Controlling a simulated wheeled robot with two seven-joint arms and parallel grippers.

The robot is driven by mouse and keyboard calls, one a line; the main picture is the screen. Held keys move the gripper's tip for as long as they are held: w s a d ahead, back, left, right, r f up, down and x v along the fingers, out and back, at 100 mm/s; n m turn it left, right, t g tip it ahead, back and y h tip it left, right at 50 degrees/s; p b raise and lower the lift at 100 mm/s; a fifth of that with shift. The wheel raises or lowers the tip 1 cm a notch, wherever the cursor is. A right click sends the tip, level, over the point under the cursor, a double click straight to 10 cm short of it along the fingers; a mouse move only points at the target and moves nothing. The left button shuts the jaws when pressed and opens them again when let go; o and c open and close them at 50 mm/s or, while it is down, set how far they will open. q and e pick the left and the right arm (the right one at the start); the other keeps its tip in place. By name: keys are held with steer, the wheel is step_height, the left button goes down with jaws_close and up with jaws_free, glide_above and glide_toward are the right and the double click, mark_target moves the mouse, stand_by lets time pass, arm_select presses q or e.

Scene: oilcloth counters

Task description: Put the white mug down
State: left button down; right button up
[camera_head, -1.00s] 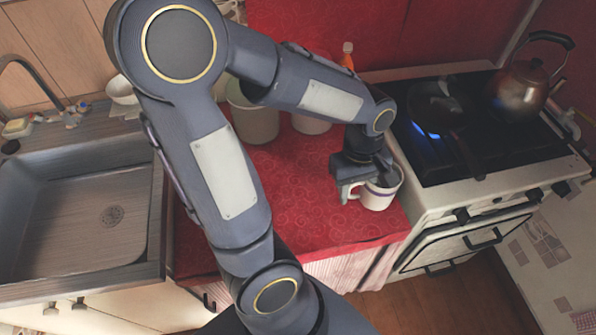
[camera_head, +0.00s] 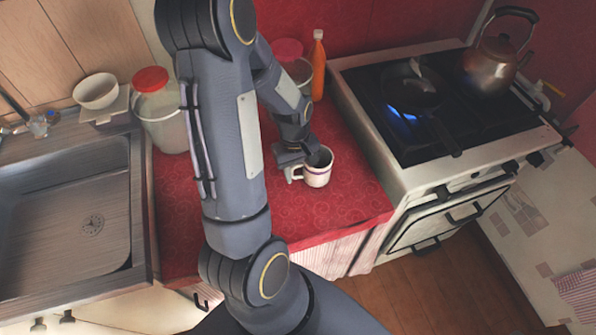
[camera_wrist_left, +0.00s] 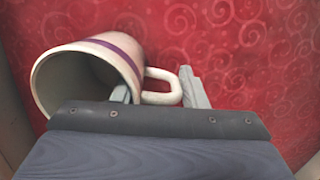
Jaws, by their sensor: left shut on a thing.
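The white mug (camera_head: 319,175) with a purple band is in the left gripper (camera_head: 304,166), over the red oilcloth counter (camera_head: 335,212). It looks upright in the head view, with its handle to the left. In the left wrist view the mug (camera_wrist_left: 108,52) shows its open mouth, and the gripper (camera_wrist_left: 157,90) has one fingertip at the mug's opening and the other outside the handle. The gripper is shut on the mug by its wall and handle side. I cannot tell whether the mug's base touches the cloth. The right gripper is out of view.
The stove (camera_head: 385,150) stands right of the counter, with a pan (camera_head: 410,92) over a blue flame and a copper kettle (camera_head: 492,65). An orange bottle (camera_head: 318,66) and red-lidded jars (camera_head: 160,115) stand at the back. The sink (camera_head: 65,215) is left. Cloth in front is clear.

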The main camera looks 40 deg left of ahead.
arm_select(q)
steer(key=shift+f, duration=0.2)
steer(key=c, duration=0.9)
jaws_free()
steer(key=shift+o, duration=0.2)
step_height(320, 180, up, 11)
steer(key=a, duration=0.1)
steer(key=s+d+r+m+t+h, duration=0.1)
steer(key=s+d+r+m+t, duration=0.2)
steer(key=d, duration=0.4)
steer(key=s+d+r+m+t+h, duration=0.1)
steer(key=s+d+r+m+t, duration=0.2)
steer(key=s+d+r+m, duration=0.3)
steer(key=d+r+m+p, duration=0.1)
steer(key=d+m, duration=0.1)
steer(key=shift+s+m, duration=0.15)
steer(key=shift+m, duration=0.15)
